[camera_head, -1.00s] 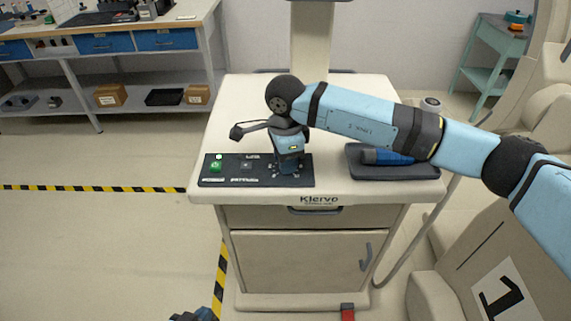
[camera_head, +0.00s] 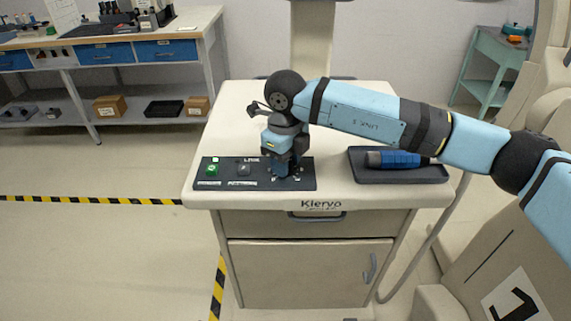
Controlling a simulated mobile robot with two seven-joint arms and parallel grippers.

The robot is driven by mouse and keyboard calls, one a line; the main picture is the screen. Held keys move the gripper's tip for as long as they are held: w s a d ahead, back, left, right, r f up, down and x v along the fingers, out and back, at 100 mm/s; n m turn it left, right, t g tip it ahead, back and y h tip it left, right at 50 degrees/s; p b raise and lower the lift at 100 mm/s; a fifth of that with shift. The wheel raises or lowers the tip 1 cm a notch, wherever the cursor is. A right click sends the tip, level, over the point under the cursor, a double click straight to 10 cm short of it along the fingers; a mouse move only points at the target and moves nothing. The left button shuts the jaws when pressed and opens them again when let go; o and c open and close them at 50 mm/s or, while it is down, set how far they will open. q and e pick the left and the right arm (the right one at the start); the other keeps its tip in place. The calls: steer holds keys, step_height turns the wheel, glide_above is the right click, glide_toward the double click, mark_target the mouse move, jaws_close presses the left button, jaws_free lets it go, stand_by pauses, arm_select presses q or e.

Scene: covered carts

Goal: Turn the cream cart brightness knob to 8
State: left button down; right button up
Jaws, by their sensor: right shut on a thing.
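The cream cart (camera_head: 345,115) stands in the middle, with a dark control panel (camera_head: 220,184) along its front left top. The panel carries a green button (camera_head: 212,170) and a small dark control (camera_head: 244,169) at its left. My right gripper (camera_head: 285,174) points down at the panel's right end. It is shut on the brightness knob, which its fingers and wrist mostly hide. The knob's pointer and setting cannot be read. My left gripper does not show.
A dark tray (camera_head: 400,178) with a blue cylindrical tool (camera_head: 398,159) lies on the cart's right side, below my right forearm. A workbench (camera_head: 110,40) stands at the back left and a teal side table (camera_head: 490,70) at the back right.

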steer(key=shift+m, duration=0.9)
steer(key=shift+m+b, duration=0.3)
steer(key=shift+m, duration=0.1)
steer(key=o, duration=0.9)
steer(key=shift+o, duration=0.2)
step_height(320, 180, up, 14)
steer(key=shift+s+f, duration=0.1)
steer(key=shift+f, duration=0.1)
